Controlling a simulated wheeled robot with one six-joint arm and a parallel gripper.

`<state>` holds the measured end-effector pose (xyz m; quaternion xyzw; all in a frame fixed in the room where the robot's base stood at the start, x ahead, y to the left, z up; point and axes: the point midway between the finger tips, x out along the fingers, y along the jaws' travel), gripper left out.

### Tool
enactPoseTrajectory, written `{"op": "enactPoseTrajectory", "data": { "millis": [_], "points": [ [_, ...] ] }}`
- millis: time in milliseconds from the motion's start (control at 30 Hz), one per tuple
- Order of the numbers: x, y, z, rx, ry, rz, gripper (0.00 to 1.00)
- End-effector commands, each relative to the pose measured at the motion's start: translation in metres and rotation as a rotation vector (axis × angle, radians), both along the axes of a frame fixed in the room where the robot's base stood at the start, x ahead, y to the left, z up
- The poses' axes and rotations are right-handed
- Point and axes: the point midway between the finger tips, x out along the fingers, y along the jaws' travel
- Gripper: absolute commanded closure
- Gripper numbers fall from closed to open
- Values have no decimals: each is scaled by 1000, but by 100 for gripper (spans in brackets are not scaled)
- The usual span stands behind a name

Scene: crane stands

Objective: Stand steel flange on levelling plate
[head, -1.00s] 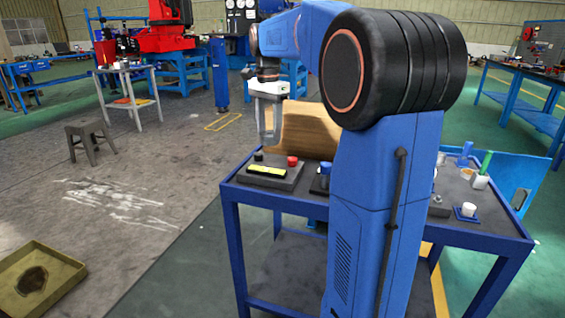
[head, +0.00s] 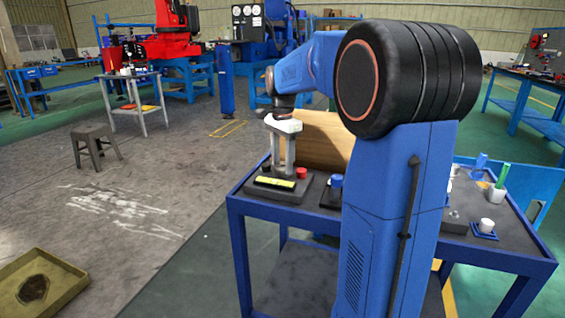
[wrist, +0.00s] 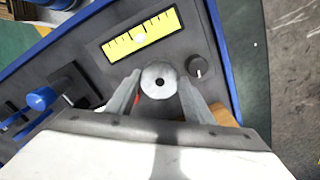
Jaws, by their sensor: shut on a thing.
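The levelling plate (head: 262,191) is a dark block with a yellow scale strip, a black knob and a red knob, near the left end of the blue-framed cart. It also fills the middle of the wrist view (wrist: 110,75). My gripper (head: 284,173) points down over its rear part. In the wrist view my gripper (wrist: 163,92) is shut on the steel flange (wrist: 158,80), a grey disc with a dark centre hole. The flange is beside the yellow strip in that view. Whether it touches the plate I cannot tell. The red knob is mostly hidden behind a finger.
A blue-topped piece (head: 336,182) stands on a dark base right of the plate. A wooden block (head: 325,138) rises behind my gripper. My arm hides the cart's middle.

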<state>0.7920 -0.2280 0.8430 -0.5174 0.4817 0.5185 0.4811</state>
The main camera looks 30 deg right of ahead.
Motion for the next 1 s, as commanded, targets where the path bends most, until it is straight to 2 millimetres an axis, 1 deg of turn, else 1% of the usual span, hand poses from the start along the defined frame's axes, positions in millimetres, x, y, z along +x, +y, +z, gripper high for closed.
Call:
{"op": "enactPoseTrajectory", "data": {
  "millis": [400, 433, 767, 867, 967, 1000],
  "points": [
    [0, 0, -5, -1, -2, 0, 93],
    [0, 0, -5, -1, -2, 0, 46],
    [0, 0, -4, -1, -2, 0, 45],
    [0, 0, 2, -1, -2, 0, 45],
    [1, 0, 14, -2, -4, 0, 45],
    [1, 0, 21, -2, -4, 0, 45]
  ]
}}
